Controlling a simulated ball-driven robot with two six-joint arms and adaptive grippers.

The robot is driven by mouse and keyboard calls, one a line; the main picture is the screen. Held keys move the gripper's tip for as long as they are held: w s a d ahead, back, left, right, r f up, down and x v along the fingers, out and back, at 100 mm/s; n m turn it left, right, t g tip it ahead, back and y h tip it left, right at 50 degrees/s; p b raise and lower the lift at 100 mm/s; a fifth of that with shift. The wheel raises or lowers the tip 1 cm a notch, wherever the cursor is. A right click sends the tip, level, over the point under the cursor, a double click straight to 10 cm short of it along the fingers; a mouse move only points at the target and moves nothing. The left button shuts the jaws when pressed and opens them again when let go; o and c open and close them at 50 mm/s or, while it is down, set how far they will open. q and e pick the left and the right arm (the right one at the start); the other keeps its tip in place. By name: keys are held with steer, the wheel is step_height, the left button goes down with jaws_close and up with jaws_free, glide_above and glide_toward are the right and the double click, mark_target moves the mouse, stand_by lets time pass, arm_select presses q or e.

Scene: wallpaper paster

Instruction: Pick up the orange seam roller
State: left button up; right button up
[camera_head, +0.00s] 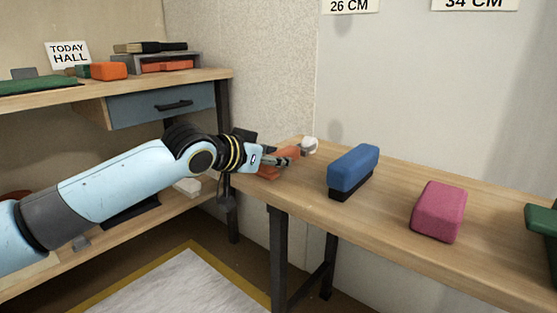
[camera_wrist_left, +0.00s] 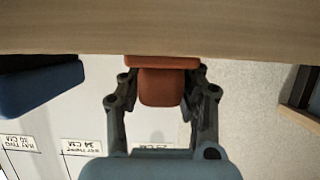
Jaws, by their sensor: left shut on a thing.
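The orange seam roller (camera_head: 287,153) is at the left end of the wooden bench, with its pale roller head (camera_head: 309,146) pointing right. My left gripper (camera_head: 274,159) reaches in from the left and is shut on it. In the left wrist view an orange part (camera_wrist_left: 161,88) sits between the two fingers, with a wider orange bar (camera_wrist_left: 162,62) beyond it against the wood. An orange piece (camera_head: 268,173) also shows low beside the gripper on the bench. The fingers partly hide the grip, and I cannot tell whether the roller is clear of the bench. My right gripper is not in view.
On the bench (camera_head: 385,200) stand a blue block with a black base (camera_head: 353,172), a pink block (camera_head: 438,211) and a green object (camera_head: 541,219) at the right edge. A shelf unit with a blue drawer (camera_head: 161,105) is at left. A wall is behind the bench.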

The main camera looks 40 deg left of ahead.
arm_select(q)
steer(key=shift+r, duration=0.25)
step_height(320, 180, up, 2)
steer(key=shift+r+p, duration=0.1)
steer(key=shift+p, duration=0.7)
steer(key=r+p, duration=0.2)
steer(key=shift+d+r, duration=0.4)
steer(key=d+r+p, duration=0.3)
steer(key=d+r, duration=0.2)
steer(key=d, duration=0.5)
steer(key=shift+w+d+r+p, duration=0.25)
steer(key=shift+d+r+p, duration=0.05)
steer(key=shift+d+p, duration=0.1)
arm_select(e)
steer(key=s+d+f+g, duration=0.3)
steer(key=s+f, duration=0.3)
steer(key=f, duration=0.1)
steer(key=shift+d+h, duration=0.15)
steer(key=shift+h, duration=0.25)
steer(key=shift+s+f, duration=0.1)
